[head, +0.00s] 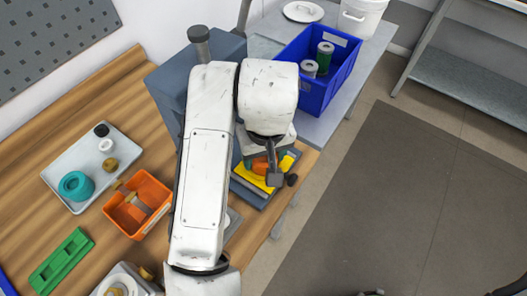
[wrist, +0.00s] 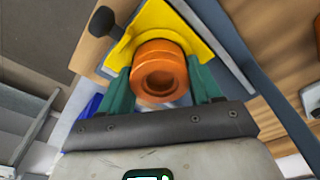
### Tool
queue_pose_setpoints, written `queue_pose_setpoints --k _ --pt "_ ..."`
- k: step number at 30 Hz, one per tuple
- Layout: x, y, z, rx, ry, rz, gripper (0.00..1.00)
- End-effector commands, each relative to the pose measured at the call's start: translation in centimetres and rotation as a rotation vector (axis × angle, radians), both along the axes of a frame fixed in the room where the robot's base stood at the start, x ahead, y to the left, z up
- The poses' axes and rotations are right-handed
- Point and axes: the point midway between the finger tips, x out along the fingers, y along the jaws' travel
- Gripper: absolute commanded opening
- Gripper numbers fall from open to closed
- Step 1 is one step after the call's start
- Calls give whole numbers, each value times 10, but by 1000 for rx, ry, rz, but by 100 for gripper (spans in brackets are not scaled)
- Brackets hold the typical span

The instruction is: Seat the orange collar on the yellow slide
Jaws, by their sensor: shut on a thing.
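The orange collar (wrist: 160,70) is a short ring with a round bore, held between the two green fingers of my gripper (wrist: 158,74) in the wrist view. The yellow slide (wrist: 152,22) lies directly behind the collar in that view; I cannot tell whether they touch. In the head view the yellow slide (head: 287,163) shows at the table's right edge, with the orange collar (head: 260,165) over it. My arm hides most of the gripper and part of the slide there.
A blue bin (head: 318,85) with dark-green and grey cylinders stands behind. An orange bin (head: 128,222), a grey tray (head: 72,200) with a teal ring and a green block (head: 62,262) are on the left. A dark knob (wrist: 103,21) sits beside the slide.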

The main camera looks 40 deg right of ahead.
Motion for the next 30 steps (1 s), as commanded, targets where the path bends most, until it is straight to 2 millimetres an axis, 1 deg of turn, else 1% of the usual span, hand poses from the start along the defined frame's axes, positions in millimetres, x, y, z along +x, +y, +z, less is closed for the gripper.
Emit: queue_pose_setpoints --k 12,13,22,30 --pt "0 0 -1 0 -1 0 24" --pt "0 0 -1 0 -1 0 64" --pt "0 0 -1 0 0 1 93" --pt "0 0 0 0 0 0 93"
